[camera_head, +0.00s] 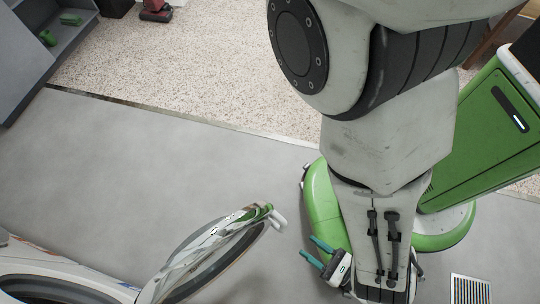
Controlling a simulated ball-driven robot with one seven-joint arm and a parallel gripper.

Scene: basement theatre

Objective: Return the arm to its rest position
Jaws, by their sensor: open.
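My gripper (317,252) is at the lower middle, at the end of my arm, which hangs down through the right half of the view. Its two teal fingers are apart, with nothing seen between them. They point left, toward a round, glassy door (212,252) that stands open at the bottom. In the picture the fingers are a short way right of the door and apart from it. Parts of my arm and wrist hide the floor behind them.
A white front-loading machine (60,272) with a round opening is at the bottom left. Grey floor (130,170) lies clear beyond it, then a speckled carpet (205,60). A grey shelf (75,35) with green items stands upper left, a red object (156,10) nearby. A floor vent (470,290) is bottom right.

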